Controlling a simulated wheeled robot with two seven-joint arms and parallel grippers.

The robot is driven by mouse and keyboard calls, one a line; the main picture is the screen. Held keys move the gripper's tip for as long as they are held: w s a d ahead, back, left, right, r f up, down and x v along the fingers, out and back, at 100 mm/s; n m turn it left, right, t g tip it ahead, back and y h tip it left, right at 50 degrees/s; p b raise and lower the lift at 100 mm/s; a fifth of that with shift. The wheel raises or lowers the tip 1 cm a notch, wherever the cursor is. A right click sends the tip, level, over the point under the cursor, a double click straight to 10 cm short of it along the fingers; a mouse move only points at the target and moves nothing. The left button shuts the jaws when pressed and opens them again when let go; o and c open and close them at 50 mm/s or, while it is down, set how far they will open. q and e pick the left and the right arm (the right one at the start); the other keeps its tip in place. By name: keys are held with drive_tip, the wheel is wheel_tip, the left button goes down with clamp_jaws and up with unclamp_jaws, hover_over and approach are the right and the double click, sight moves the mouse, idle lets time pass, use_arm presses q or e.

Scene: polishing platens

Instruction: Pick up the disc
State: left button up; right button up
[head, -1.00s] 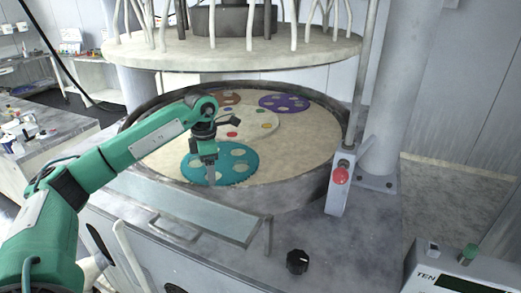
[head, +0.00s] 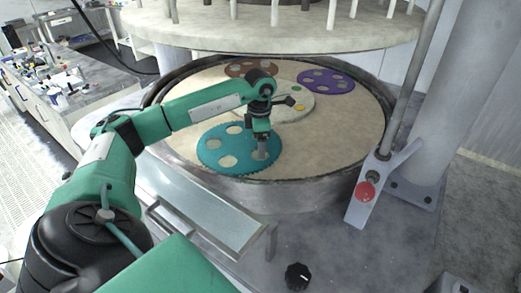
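A teal disc (head: 214,152) with several round holes and a toothed rim lies flat on the beige platen (head: 345,128), near its front left edge. A purple disc (head: 326,76) lies at the back right and a brown disc (head: 240,69) at the back left, partly hidden by my arm. My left gripper (head: 261,156) points down at the right part of the teal disc. Its fingertips are too small to tell whether they are open, or whether they touch the disc. My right gripper is not in view.
A raised metal rim (head: 300,183) surrounds the platen. A lever with a red knob (head: 366,191) stands at the right. A black knob (head: 297,276) is in front. A bench (head: 75,95) with bottles stands at the left.

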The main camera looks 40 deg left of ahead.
use_arm(q)
wheel_tip(320, 180, down, 2)
drive_tip(key=shift+f+p, duration=0.1)
drive_tip(key=shift+p, duration=0.25)
drive_tip(key=shift+s+f, duration=0.1)
drive_tip(key=shift+f, duration=0.2)
drive_tip(key=c, duration=1.1)
drive_tip(key=shift+r, duration=0.1)
